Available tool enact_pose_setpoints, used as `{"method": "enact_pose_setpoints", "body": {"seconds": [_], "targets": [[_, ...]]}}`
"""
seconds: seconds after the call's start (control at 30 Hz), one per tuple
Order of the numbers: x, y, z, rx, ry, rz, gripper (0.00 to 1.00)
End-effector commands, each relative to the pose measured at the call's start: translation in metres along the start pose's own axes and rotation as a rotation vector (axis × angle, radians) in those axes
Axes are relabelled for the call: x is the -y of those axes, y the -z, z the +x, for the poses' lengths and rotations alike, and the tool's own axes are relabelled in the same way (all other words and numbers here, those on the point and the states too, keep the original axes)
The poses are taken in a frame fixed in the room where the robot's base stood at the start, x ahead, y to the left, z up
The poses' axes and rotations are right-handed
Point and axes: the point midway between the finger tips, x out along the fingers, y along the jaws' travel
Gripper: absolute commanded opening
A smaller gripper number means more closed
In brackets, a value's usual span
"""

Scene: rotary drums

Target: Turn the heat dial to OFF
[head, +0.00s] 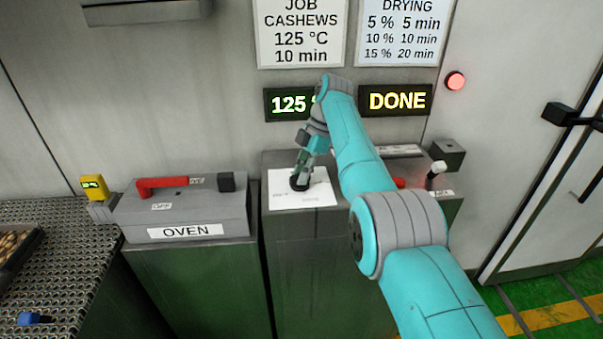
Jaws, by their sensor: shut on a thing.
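The heat dial (299,182) is a small dark knob on a white plate (318,197) on top of the grey middle cabinet. My gripper (300,176) reaches down from above and is shut on the dial. The gripper and arm hide part of the dial and some of the plate's lettering. I cannot read which mark the dial points to. The display behind (288,104) reads 125, partly covered by my arm. A second display (396,100) reads DONE.
Left stands the OVEN box (186,215) with a red handle (162,187). Right of the dial, partly behind my arm, are a red button (399,183) and a white-topped lever (437,171). A red lamp (455,82) glows on the wall.

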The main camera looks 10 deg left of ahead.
Motion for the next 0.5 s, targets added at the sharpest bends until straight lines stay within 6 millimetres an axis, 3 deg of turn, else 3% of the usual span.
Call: {"method": "enact_pose_setpoints", "body": {"seconds": [0.33, 0.37, 0.4, 0.47, 0.5], "targets": [[0.0004, -0.0011, 0.0001, 0.002, 0.001, 0.000, 0.00], [0.0004, -0.0012, 0.0001, 0.002, 0.001, 0.000, 0.21], [0.0004, -0.0012, 0.0001, 0.002, 0.001, 0.000, 0.31], [0.0003, -0.0010, 0.0001, 0.002, 0.001, 0.000, 0.44], [0.0003, -0.0009, 0.0001, 0.001, 0.001, 0.000, 0.44]]}}
